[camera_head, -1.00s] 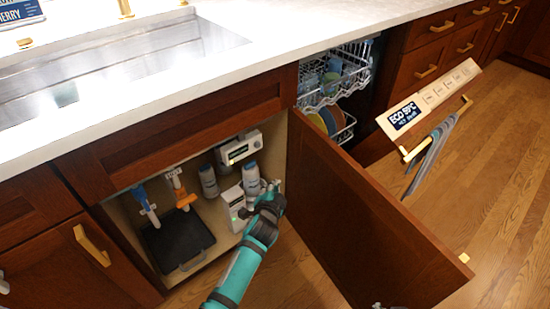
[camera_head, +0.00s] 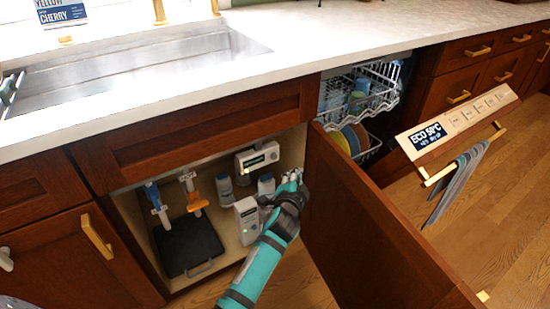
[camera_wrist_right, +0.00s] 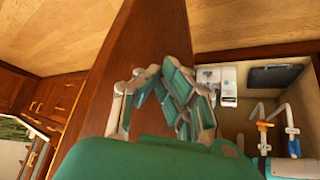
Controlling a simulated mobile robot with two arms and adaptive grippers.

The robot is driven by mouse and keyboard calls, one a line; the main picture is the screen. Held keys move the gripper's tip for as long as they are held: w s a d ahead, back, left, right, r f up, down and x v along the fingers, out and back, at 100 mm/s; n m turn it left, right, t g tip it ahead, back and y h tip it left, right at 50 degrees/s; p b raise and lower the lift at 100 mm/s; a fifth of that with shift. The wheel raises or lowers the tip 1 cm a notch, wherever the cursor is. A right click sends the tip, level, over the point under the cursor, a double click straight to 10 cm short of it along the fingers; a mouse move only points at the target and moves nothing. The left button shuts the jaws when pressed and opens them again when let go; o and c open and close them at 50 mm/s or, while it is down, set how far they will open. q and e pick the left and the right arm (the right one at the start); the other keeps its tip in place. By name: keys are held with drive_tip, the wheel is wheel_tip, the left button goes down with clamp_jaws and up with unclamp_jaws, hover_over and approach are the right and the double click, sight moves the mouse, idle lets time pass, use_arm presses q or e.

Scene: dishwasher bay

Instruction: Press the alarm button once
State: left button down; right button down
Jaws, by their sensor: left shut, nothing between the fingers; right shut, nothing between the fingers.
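Two pale boxes with small panels are in the open sink cabinet. One box (camera_head: 247,220) stands low, with a small green light. The other box (camera_head: 257,157) is higher, on the back wall. I cannot tell which carries the alarm button, and no button is clear.
The open dishwasher (camera_head: 455,125) lies beyond the door. The floor is clear.

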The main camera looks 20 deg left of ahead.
sight(274, 157)
use_arm(q)
drive_tip(key=w+a, duration=0.4)
drive_tip(key=a, duration=0.1)
drive_tip(key=shift+a, duration=0.15)
drive_tip(key=shift+w+a, duration=0.1)
drive_tip(key=shift+w, duration=0.05)
use_arm(e)
drive_tip(key=shift+s, duration=0.15)
idle(1.2)
use_arm(q)
drive_tip(key=shift+w+a, duration=0.15)
drive_tip(key=shift+a, duration=0.1)
use_arm(e)
drive_tip(key=shift+s+d+f+g, duration=0.25)
drive_tip(key=shift+s+f+g, duration=0.1)
drive_tip(key=shift+s+g, duration=0.1)
